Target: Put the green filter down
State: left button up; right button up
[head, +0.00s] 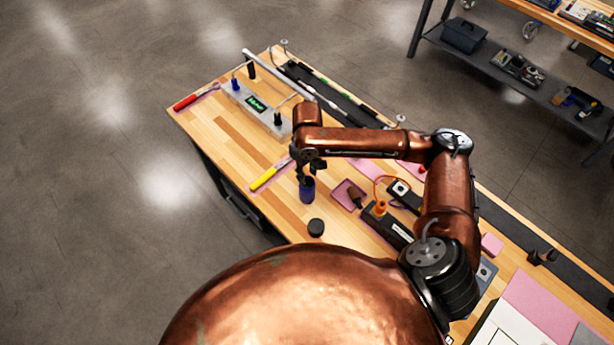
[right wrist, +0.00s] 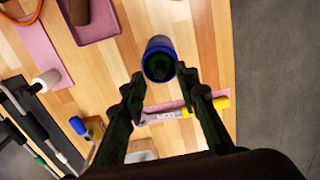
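My right gripper (head: 308,170) points down over the workbench at a blue cylinder (head: 307,190). In the right wrist view, its two dark fingers (right wrist: 160,74) are apart, one on each side of the cylinder's top end (right wrist: 159,52). Narrow gaps seem to show between the fingertips and the cylinder. The cylinder looks upright on the wood, with a dark, faintly greenish middle inside its blue rim. No plainly green filter shows; I cannot tell whether this cylinder is it. My left gripper is out of view.
A yellow-handled tool (head: 263,178) lies on a pink mat close to the cylinder. A black round cap (head: 316,227) sits nearer to me. Bare wood lies left of the cylinder.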

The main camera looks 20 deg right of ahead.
notch_tip(320, 180, up, 10)
dwell(0.3)
jog(key=shift+f, duration=0.15)
jog(key=shift+a, duration=0.1)
